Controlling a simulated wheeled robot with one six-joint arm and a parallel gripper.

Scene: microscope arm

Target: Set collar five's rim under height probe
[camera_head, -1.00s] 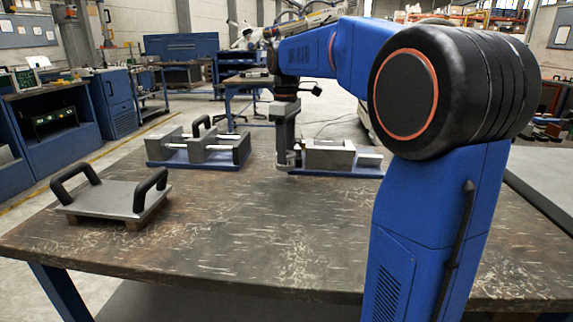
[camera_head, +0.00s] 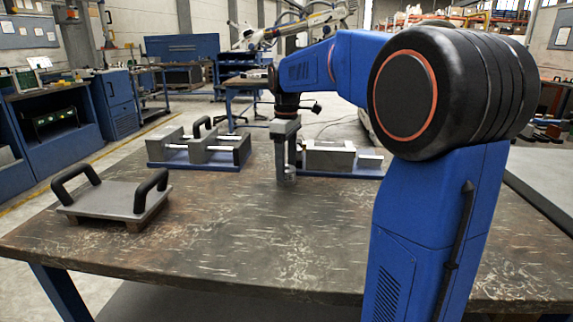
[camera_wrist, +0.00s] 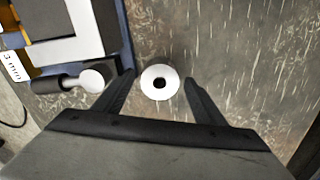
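A pale round collar (camera_wrist: 160,83) with a dark bore shows end-on in the wrist view, between my fingertips. It bears no number that I can read. My gripper (camera_wrist: 161,78) points down with its black fingers open, one each side of the collar, with narrow gaps showing. In the head view my gripper (camera_head: 287,178) is low over the table, in front of the right fixture; the collar is hard to separate from the fingers there. A dark rod with a pale round end (camera_wrist: 70,81) lies left of the collar in the wrist view. I cannot identify the height probe for certain.
A grey block fixture on a blue base (camera_head: 335,160) stands behind and right of my gripper. Another block fixture (camera_head: 203,147) stands to the left. A plate with two black handles (camera_head: 112,196) lies at front left. The table (camera_head: 235,235) is clear in front.

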